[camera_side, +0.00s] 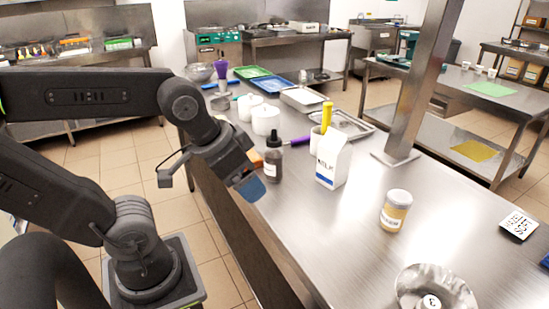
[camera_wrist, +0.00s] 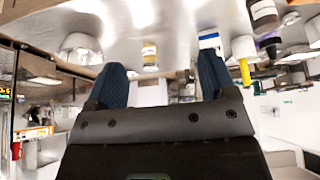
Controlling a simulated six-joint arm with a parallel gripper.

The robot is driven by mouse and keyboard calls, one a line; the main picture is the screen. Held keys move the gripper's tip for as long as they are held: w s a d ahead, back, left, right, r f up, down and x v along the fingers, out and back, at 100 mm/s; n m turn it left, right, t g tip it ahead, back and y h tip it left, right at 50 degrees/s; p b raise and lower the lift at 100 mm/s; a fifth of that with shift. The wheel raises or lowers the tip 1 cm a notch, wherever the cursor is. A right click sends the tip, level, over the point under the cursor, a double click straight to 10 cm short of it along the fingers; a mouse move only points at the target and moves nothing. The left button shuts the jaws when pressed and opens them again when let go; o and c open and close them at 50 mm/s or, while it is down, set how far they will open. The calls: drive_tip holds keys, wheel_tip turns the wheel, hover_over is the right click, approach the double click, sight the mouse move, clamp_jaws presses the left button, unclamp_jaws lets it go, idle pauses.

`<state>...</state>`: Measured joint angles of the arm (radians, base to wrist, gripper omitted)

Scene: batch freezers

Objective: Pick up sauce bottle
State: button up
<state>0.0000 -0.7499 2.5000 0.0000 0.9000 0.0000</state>
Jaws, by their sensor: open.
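The sauce bottle (camera_side: 273,165) is dark with a black nozzle cap and a pale label. It stands upright on the steel counter in the side view. My gripper (camera_side: 250,188) is just left of and nearer the camera than the bottle, its blue fingers pointing down near the counter's left edge. In the wrist view, which looks upside down, my gripper (camera_wrist: 162,75) has its two fingers spread apart with nothing held between them. A bottle that looks like the sauce bottle (camera_wrist: 264,14) shows there at the upper right, outside the fingers.
A milk carton (camera_side: 332,162) stands right of the bottle, with a yellow-handled tool (camera_side: 327,115) behind. White containers (camera_side: 265,121) and trays (camera_side: 303,99) lie farther back. A jar (camera_side: 396,211) and metal bowl (camera_side: 450,287) are nearer right. A post (camera_side: 413,85) rises from the counter.

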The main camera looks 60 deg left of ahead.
drive_tip(key=m+g+y, duration=0.1)
drive_tip(key=m+y, duration=1.6)
drive_tip(key=m, duration=0.4)
approach(275, 137)
drive_tip(key=x, duration=0.5)
drive_tip(key=shift+s+a+f, duration=0.15)
drive_tip(key=shift+s+a, duration=0.05)
drive_tip(key=shift+x, duration=2.75)
drive_tip(key=shift+w, duration=0.2)
clamp_jaws()
